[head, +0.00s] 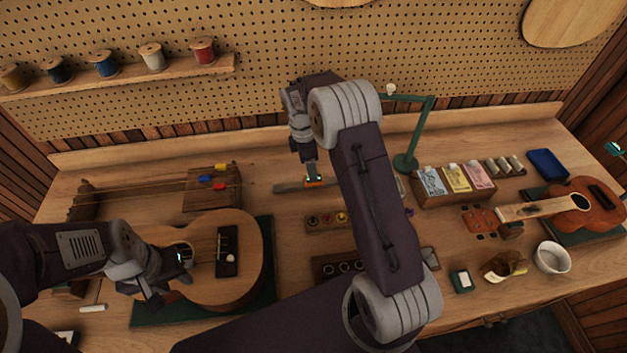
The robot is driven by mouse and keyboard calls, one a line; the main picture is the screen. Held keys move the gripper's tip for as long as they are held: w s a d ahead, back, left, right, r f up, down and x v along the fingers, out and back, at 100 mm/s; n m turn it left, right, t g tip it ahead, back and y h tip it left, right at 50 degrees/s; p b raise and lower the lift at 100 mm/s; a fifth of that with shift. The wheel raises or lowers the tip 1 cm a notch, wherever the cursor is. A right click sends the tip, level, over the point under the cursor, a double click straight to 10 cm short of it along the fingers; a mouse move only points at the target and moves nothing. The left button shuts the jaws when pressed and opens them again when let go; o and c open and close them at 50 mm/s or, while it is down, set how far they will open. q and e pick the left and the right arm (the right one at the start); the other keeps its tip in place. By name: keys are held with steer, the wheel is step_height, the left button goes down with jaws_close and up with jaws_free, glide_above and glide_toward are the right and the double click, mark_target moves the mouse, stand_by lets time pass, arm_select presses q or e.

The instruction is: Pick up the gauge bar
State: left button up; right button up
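A long narrow grey bar (288,187), which looks like the gauge bar, lies on the bench at the back middle. My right gripper (313,182) points down at its right part, with a small orange patch at the tips. Whether the fingers are around the bar or just above it I cannot tell, and my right arm hides what lies to the right. My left gripper (168,288) is over the left side of a ukulele body (250,254), its fingers apart with nothing seen between them.
The ukulele lies on a green mat (267,275). A green lamp (406,162) and a box of coloured packets (453,198) stand right of my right arm. A dark block with holes (325,268) sits in front.

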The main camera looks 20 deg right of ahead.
steer(key=shift+w+f, duration=0.1)
steer(key=shift+f, duration=0.6)
steer(key=f, duration=0.1)
steer(key=f+p, duration=0.1)
steer(key=f, duration=0.2)
steer(key=shift+s+d+f, duration=0.2)
steer(key=shift+s+d, duration=0.15)
steer(key=shift+s, duration=0.05)
steer(key=shift+w+f, duration=0.1)
steer(key=shift+f, duration=0.3)
jaws_close()
